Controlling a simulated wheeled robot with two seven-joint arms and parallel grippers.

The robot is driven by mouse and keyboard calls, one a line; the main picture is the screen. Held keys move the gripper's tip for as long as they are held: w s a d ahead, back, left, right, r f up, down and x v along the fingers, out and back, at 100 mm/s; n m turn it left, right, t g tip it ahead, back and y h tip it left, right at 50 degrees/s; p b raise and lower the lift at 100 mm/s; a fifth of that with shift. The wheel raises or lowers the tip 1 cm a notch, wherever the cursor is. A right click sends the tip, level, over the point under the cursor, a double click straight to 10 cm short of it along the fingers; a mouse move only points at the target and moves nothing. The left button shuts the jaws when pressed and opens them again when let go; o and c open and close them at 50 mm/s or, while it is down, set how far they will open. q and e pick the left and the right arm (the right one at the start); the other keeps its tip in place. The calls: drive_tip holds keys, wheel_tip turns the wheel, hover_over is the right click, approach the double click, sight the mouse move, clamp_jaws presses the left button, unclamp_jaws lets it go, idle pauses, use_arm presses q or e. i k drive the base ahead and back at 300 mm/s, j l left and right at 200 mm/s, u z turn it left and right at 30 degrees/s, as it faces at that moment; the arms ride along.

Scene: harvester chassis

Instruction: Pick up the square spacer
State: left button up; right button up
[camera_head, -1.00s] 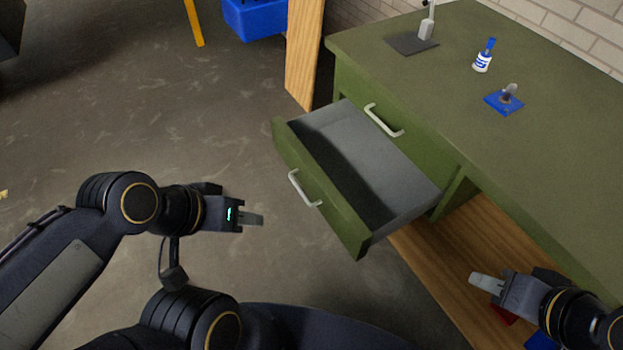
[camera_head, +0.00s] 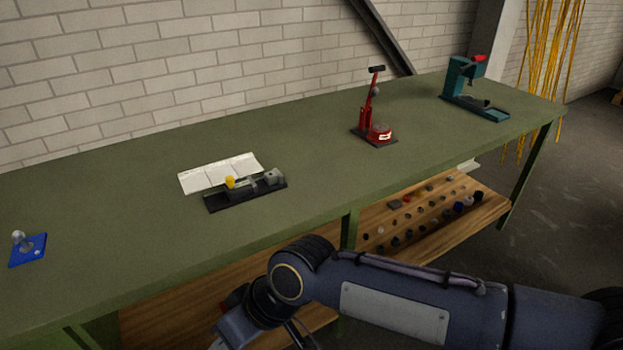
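I cannot single out the square spacer for certain. Several small parts lie in rows on the wooden lower shelf (camera_head: 330,262) under the bench at right. A flat, dark, squarish piece (camera_head: 394,204) lies near the back of that shelf; it is too small to identify. My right arm crosses the bottom of the view from the right and bends down at the lower middle, in front of the shelf. Its fingertips are not visible. My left gripper is out of view.
The green bench top (camera_head: 310,150) holds a blue plate with a knob (camera_head: 28,249), a black fixture with a yellow part (camera_head: 245,193), white sheets (camera_head: 220,171), a red lever press (camera_head: 373,125) and a teal press (camera_head: 472,95). A brick wall stands behind. Floor is free at right.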

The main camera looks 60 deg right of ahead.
sight(271, 178)
drive_tip(key=z, duration=1.75)
drive_tip(key=i+j+u, duration=0.1)
drive_tip(key=i+u, duration=0.9)
drive_tip(key=k, duration=0.05)
